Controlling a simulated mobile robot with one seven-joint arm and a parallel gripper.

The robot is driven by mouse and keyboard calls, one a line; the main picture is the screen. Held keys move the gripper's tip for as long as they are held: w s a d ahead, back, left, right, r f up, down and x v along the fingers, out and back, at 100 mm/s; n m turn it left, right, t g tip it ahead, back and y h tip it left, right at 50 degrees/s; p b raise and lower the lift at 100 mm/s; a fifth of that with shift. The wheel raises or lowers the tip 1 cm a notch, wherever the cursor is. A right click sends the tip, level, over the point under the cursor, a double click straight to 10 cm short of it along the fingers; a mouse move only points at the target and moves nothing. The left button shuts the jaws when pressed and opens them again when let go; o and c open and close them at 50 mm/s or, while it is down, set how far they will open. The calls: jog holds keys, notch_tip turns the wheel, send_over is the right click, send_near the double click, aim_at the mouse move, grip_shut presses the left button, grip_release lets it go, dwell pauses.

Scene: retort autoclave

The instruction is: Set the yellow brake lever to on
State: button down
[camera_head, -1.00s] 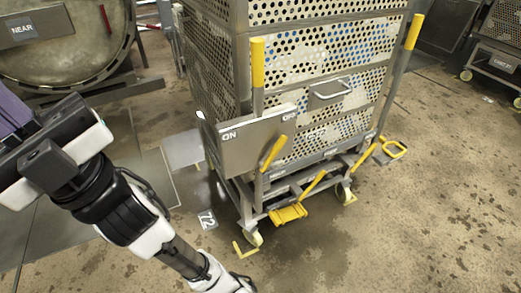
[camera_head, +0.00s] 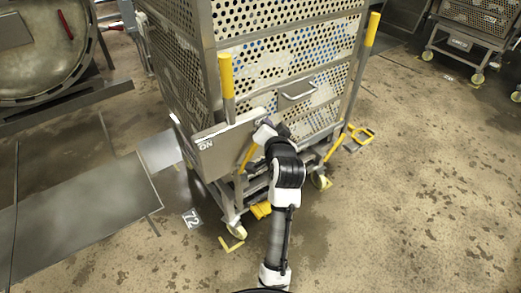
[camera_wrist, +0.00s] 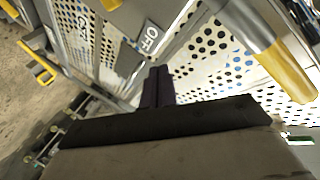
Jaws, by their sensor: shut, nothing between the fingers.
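The yellow brake lever (camera_head: 248,156) slants up in front of the grey plate (camera_head: 215,155) on the cart's front. Its upper end is beside or behind my wrist, and "ON" shows on the plate's left. My gripper (camera_head: 268,128) is at the plate's right end, close to the lever; its fingertips are hard to make out there. In the wrist view my gripper (camera_wrist: 157,82) is shut and empty, pointing toward the "OFF" label (camera_wrist: 150,40).
The perforated cart (camera_head: 290,50) stands close, with yellow upright handles (camera_head: 226,75) and (camera_head: 372,28). A round vessel door (camera_head: 45,55) is at left. The floor at right is open.

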aim_at(249, 156)
jog(key=s+d+f+m+y, duration=0.1)
jog(key=s+d+f+m, duration=0.1)
jog(key=f+m, duration=0.5)
jog(key=s+d+f+m+y, duration=0.2)
jog(key=s+f+m, duration=0.1)
jog(key=f+m, duration=0.45)
jog(key=w+a+p, duration=0.4)
jog(key=w+a, duration=0.2)
jog(key=w, duration=0.1)
jog(key=shift+w+a+g, duration=0.15)
jog(key=shift+w+g, duration=0.15)
jog(key=shift+w, duration=0.05)
jog(key=shift+s+r, duration=0.1)
jog(key=shift+r, duration=0.05)
